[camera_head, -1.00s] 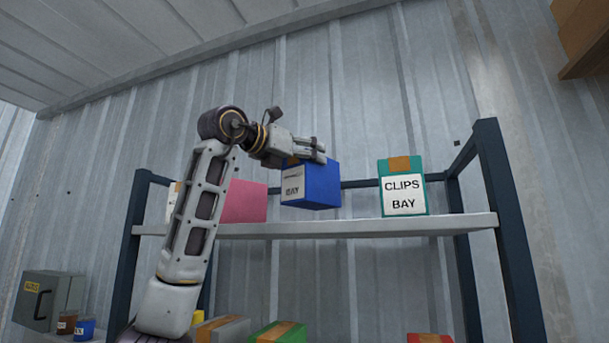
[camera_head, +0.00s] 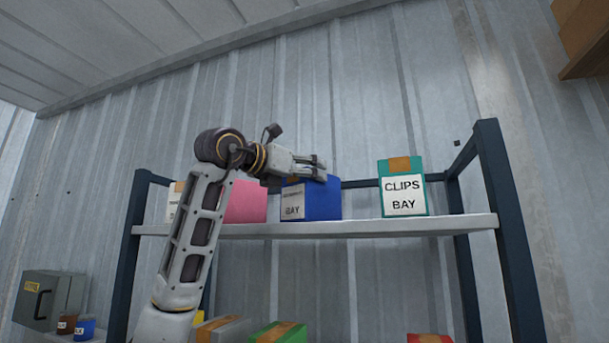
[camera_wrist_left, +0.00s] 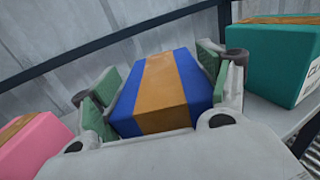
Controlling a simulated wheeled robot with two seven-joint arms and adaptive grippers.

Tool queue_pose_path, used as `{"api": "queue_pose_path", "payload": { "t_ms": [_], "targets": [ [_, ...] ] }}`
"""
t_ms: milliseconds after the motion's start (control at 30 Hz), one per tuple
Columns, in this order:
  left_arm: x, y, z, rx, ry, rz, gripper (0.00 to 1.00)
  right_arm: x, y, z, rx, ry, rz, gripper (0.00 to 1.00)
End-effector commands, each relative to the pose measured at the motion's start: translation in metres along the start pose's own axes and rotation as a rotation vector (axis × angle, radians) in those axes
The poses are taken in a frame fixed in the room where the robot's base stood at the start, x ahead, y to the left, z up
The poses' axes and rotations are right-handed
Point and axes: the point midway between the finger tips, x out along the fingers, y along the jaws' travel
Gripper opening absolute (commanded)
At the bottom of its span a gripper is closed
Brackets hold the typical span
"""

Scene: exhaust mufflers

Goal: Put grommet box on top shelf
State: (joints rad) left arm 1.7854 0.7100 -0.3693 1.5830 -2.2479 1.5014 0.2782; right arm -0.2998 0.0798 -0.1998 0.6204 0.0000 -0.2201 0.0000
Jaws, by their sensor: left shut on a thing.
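The blue box (camera_head: 322,203) has a white label whose lower word reads BAY; its upper word is too small to read surely. It is upright at the top shelf (camera_head: 370,228), its bottom level with the shelf surface and seemingly touching it. My left gripper (camera_head: 312,170) is at the box's top, fingers around it. In the left wrist view the fingers (camera_wrist_left: 155,85) press on both sides of the blue box (camera_wrist_left: 187,77), which has a brown tape strip. My right gripper is not in view.
A pink box (camera_head: 245,203) stands left of the blue box, with a white-labelled box (camera_head: 174,203) beyond it. A teal CLIPS BAY box (camera_head: 403,165) stands to the right, with bare shelf between. Several boxes, including a green one (camera_head: 279,333), sit below.

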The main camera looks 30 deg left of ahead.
Motion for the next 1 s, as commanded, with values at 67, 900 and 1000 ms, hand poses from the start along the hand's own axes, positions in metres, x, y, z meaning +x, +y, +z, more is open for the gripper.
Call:
{"api": "queue_pose_path", "payload": {
  "t_ms": [67,900,1000],
  "targets": [
    [-0.0009,0.0001,0.0013,0.000,-0.004,0.000,0.14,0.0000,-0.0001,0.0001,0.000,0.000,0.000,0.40],
    [-0.0002,0.0000,-0.0017,0.000,0.000,0.000,0.99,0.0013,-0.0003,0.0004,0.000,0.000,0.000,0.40],
    [-0.0002,0.0000,-0.0004,0.000,0.000,0.000,0.99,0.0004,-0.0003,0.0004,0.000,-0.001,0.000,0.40]
  ]
}}
